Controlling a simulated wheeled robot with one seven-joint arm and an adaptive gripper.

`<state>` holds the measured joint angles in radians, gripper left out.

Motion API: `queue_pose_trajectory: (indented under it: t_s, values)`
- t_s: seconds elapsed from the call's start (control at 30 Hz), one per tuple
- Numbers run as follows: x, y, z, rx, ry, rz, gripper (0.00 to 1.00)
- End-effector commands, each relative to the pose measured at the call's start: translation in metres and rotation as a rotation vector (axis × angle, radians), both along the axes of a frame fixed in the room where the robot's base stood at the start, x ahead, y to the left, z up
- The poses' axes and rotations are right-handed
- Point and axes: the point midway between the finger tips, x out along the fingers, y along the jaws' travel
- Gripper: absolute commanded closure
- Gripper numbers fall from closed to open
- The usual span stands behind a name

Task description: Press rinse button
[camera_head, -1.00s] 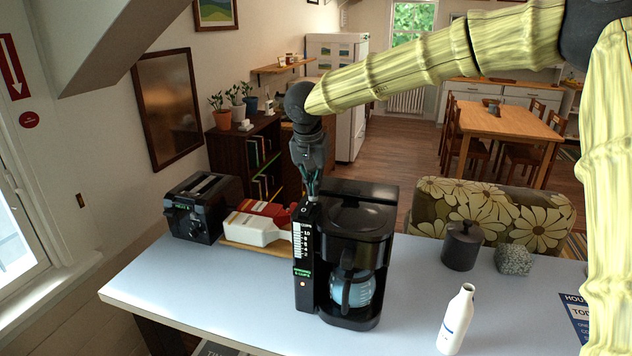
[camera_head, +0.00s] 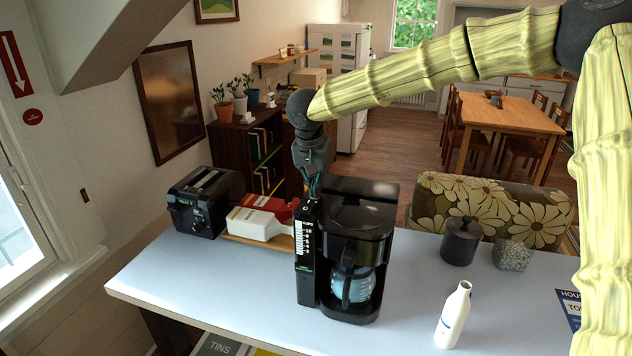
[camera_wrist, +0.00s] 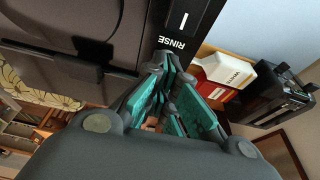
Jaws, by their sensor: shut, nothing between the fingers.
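The black coffee maker (camera_head: 362,212) stands on the light table with a glass carafe (camera_head: 352,286) of bluish liquid inside it. Its narrow control panel (camera_head: 306,245) with pale markings faces left of the carafe. In the wrist view the panel's white RINSE label (camera_wrist: 172,43) appears upside down, just beyond my fingertips. My gripper (camera_head: 312,194) points down over the top end of this panel. It also shows in the wrist view (camera_wrist: 164,62), shut and empty, with teal finger pads. The rinse button itself seems hidden by the fingertips. I cannot tell whether they touch the panel.
A white bottle (camera_head: 454,315), dark canister (camera_head: 461,243) and speckled block (camera_head: 513,255) stand to the right. The table's front left is clear.

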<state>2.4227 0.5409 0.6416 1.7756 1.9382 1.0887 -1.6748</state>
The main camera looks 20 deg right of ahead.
Motion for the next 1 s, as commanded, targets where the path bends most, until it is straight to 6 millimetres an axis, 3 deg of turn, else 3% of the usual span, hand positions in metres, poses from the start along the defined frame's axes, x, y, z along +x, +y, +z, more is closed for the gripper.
queue_pose_trajectory:
  t_s: [0.13,0.57,1.0]
  values:
    - [-0.001,-0.001,0.016,0.000,0.000,-0.001,1.00]
    - [-0.001,0.000,0.041,0.002,-0.014,-0.003,1.00]
    - [-0.016,0.010,0.104,0.002,-0.016,-0.002,1.00]
